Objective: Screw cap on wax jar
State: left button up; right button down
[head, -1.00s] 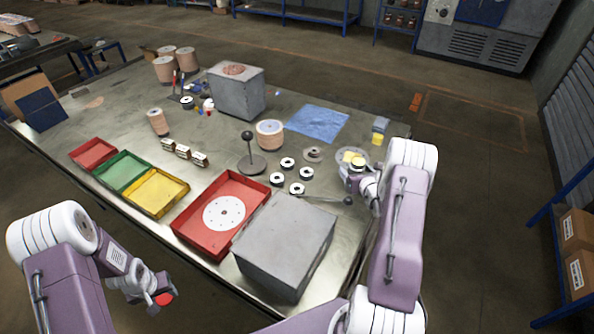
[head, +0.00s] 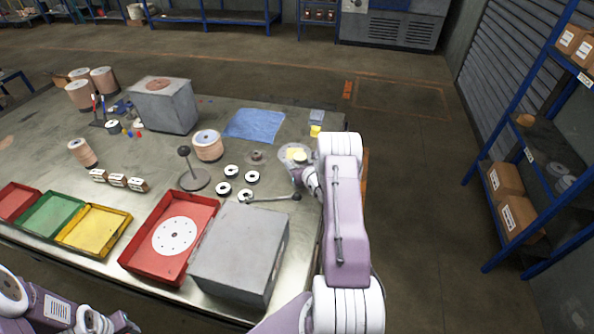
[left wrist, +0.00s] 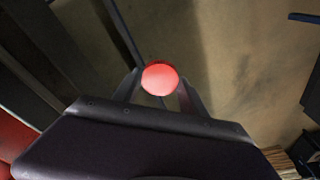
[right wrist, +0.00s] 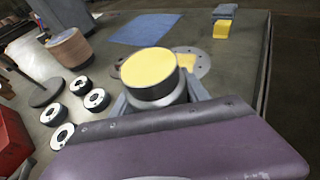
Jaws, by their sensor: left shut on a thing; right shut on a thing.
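In the right wrist view, a round jar of yellow wax (right wrist: 150,72) with a dark rim sits between the fingers of my right gripper (right wrist: 155,100), which is shut on it. No cap is on the jar, so the yellow top shows. In the left wrist view, a round red cap (left wrist: 160,78) is held by my left gripper (left wrist: 158,90), which is shut on it. The left gripper is out of the head view, below its bottom left edge.
A grey disc with a yellow patch (right wrist: 198,62) lies behind the jar. A blue cloth (head: 254,125), several black-and-white rings (head: 231,172), a knobbed stand (head: 190,170), a red tray (head: 135,262) and a grey block (head: 240,250) occupy the table. A blue shelf (head: 520,180) stands right.

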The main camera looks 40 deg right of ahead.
aim_at(297, 155)
jog(key=shift+r, duration=0.1)
pick_arm(q)
jog(key=shift+f+b, duration=0.6)
pick_arm(e)
notch_tip(297, 155, up, 4)
pick_arm(q)
jog(key=shift+f+b, duration=0.65)
pick_arm(e)
jog(key=s+d+r, duration=0.4)
jog(key=d+r, duration=0.3)
jog(key=d, duration=0.3)
jog(key=shift+s+d, duration=0.35)
jog(key=shift+s, duration=0.05)
jog(key=c, duration=1.1)
grip_release()
jog(key=shift+c, duration=0.2)
grip_shut()
